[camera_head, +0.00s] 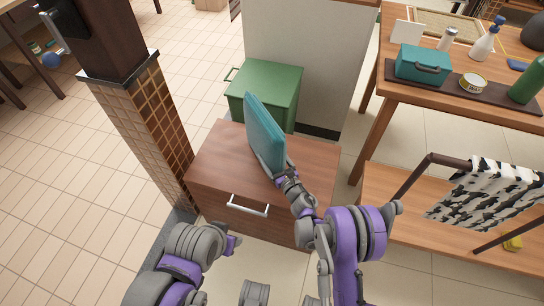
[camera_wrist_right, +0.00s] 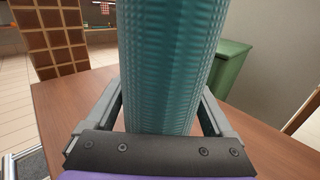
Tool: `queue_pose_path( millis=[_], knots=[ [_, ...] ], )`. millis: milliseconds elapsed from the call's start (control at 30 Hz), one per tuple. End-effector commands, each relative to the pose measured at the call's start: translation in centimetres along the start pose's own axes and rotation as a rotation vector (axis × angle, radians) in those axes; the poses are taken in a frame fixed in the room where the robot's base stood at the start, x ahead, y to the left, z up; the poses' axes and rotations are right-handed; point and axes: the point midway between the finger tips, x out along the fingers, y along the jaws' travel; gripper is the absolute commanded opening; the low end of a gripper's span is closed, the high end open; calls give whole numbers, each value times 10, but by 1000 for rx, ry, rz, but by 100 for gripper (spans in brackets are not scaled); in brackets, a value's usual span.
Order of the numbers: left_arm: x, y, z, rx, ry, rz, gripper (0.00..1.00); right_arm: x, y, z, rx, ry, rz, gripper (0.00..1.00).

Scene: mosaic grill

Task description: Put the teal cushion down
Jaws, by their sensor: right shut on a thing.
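The teal cushion (camera_head: 264,131) stands on its edge over the top of a wooden drawer cabinet (camera_head: 219,154) in the head view. My right gripper (camera_head: 272,172) is shut on the cushion at its near end. In the right wrist view the cushion (camera_wrist_right: 168,62) fills the middle, between the two gripper fingers (camera_wrist_right: 165,112). Whether its lower edge touches the cabinet top cannot be told. My left arm shows at the bottom of the head view, but its gripper fingers cannot be made out.
A green bin (camera_head: 266,86) stands behind the cabinet. A tiled pillar (camera_head: 146,127) is close on the left. At right, a wooden table (camera_head: 440,98) holds a teal box (camera_head: 423,64) and bottles. A patterned cloth (camera_head: 490,195) hangs on a rail. Cabinet top beside the cushion is clear.

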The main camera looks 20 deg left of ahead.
Motion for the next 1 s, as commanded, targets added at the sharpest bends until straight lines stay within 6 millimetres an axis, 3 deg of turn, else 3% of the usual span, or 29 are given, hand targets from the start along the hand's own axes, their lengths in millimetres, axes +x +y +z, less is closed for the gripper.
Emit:
queue_pose_path(
  millis=[167,200,233,600,1000],
  knots=[
    [5,0,2,0,-2,0,50,0,0,-5,1,0,1,15],
    [4,0,1,0,-2,0,50,0,0,-5,0,0,0,93],
    [4,0,1,0,-1,0,50,0,0,-5,0,0,0,98],
    [-2,0,-1,0,1,0,50,-2,0,2,-1,0,0,100],
    [-4,0,-1,0,2,0,50,-83,-1,0,-1,1,-2,100]
  ],
)
